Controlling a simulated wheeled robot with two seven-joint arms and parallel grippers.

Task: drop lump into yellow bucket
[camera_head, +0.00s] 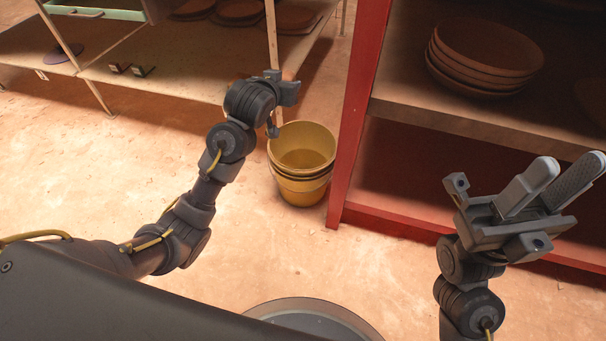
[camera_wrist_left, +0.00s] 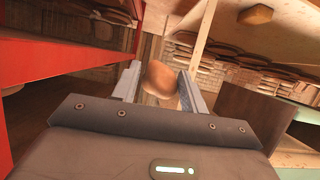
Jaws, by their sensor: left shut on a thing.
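A yellow bucket (camera_head: 303,185) stands upright on the floor beside the red post, with what looks like another nested in it; its open mouth faces up. My left gripper (camera_head: 280,105) is above and slightly left of the bucket's mouth, its fingers hidden in the head view. In the left wrist view, the left gripper (camera_wrist_left: 159,84) is shut on a rounded brown lump (camera_wrist_left: 160,76) between its two fingers. The lump is not visible in the head view. My right gripper (camera_head: 566,180) is open and empty at the right, in front of the red shelf.
A red-framed shelf (camera_head: 352,130) with stacked brown plates (camera_head: 485,55) stands right of the bucket. A pale wooden rack (camera_head: 185,75) with small items lies at the back left. The sandy floor (camera_head: 255,235) in front of the bucket is clear.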

